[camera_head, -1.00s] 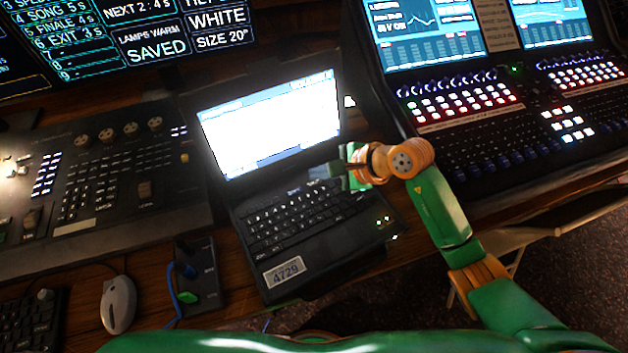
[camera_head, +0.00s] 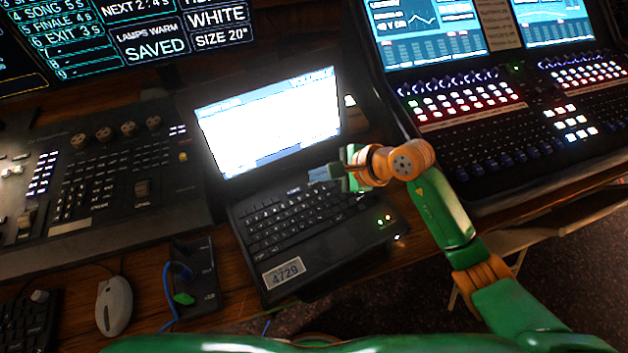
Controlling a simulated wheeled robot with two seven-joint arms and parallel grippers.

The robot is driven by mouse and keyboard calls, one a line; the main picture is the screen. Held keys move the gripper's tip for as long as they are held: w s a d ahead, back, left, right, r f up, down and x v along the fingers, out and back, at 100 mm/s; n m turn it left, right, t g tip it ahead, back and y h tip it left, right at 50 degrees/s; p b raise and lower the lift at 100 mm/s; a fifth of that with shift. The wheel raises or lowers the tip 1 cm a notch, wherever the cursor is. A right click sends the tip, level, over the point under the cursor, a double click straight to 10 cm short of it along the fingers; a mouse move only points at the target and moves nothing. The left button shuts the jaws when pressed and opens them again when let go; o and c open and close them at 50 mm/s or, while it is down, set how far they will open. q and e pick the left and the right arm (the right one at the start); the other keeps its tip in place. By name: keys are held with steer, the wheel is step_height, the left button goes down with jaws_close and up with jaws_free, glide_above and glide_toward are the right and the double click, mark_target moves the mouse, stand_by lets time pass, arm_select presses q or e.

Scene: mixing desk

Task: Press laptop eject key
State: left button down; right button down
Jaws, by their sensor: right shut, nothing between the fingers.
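A black laptop stands open on the wooden desk, its screen (camera_head: 268,122) lit white and its keyboard (camera_head: 300,216) facing me. A label reading 4729 is on its front left. My right gripper (camera_head: 343,177) is shut and empty at the upper right corner of the keyboard, by the screen's lower right edge. Its fingers and wrist hide the keys there, so I cannot tell whether it touches one. I cannot make out the eject key. My left gripper is not in view.
A lighting console (camera_head: 105,190) stands close on the laptop's left, with a mouse (camera_head: 114,305) and a small box with a blue cable (camera_head: 193,272) in front. A large mixing desk (camera_head: 500,130) stands to the right. Bare wood shows around the laptop's front.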

steer(key=shift+f+b, duration=0.25)
steer(key=shift+b, duration=0.05)
steer(key=shift+r, duration=0.15)
stand_by(0.4)
steer(key=shift+r+p, duration=0.45)
steer(key=shift+r, duration=0.15)
step_height(320, 180, up, 5)
steer(key=p, duration=0.3)
steer(key=shift+p, duration=0.3)
stand_by(0.4)
